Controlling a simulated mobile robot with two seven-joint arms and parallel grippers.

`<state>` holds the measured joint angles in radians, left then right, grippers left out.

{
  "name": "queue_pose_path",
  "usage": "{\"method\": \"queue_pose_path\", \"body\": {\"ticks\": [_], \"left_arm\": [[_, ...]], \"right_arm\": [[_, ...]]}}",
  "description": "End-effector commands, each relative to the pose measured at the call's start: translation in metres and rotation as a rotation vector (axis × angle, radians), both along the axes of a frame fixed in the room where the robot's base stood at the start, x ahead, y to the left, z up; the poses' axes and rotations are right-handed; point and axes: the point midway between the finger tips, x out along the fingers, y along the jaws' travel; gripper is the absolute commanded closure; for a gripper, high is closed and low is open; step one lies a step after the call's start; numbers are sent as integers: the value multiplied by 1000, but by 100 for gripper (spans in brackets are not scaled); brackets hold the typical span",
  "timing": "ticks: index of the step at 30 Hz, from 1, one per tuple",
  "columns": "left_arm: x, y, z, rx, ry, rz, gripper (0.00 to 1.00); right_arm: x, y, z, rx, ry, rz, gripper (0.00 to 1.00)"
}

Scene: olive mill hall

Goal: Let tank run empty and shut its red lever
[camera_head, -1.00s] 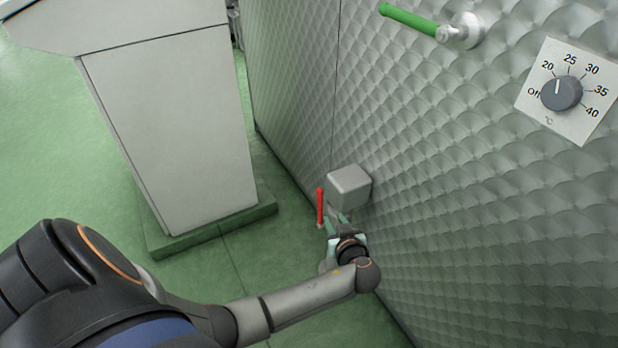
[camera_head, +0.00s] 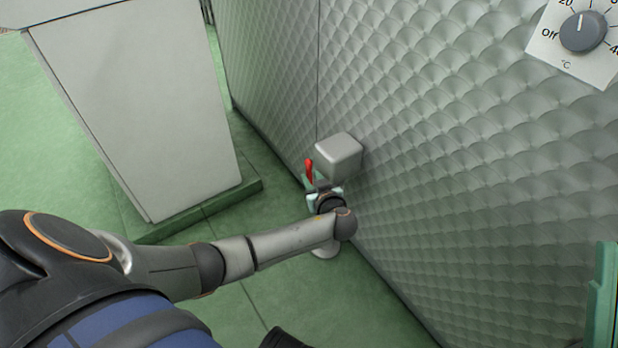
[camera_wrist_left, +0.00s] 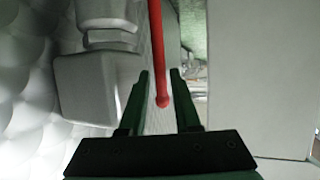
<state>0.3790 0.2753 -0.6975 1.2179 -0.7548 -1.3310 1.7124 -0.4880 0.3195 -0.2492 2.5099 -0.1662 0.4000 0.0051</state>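The tank (camera_head: 440,170) is a dimpled steel wall filling the right of the head view. A grey box-shaped outlet (camera_head: 338,154) sticks out low on it; it also shows in the left wrist view (camera_wrist_left: 95,85). The red lever (camera_head: 308,170) stands beside the outlet, its lower part hidden by my left gripper (camera_head: 318,190). In the left wrist view, the fingers of my left gripper (camera_wrist_left: 160,80) are open, with the rounded end of the red lever (camera_wrist_left: 158,50) between them. A green part at the right edge seems to be my right gripper (camera_head: 603,295), mostly cut off.
A temperature dial (camera_head: 583,33) is on the tank at upper right. A pale grey cabinet (camera_head: 135,110) on a green plinth (camera_head: 205,208) stands left of the lever. Green floor (camera_head: 280,285) lies open below my left arm.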

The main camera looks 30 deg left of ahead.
Motion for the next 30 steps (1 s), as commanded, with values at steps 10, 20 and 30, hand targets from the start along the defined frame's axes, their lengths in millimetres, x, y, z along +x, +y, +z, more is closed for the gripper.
{"method": "queue_pose_path", "body": {"ticks": [10,20,30], "left_arm": [[20,24,-13,0,0,0,69],[20,24,-13,0,0,0,77],[20,24,-13,0,0,0,100]], "right_arm": [[0,2,-15,-16,-2,-5,100],[0,2,-14,-10,-1,-8,100],[0,2,-14,-9,-2,-7,100]]}}
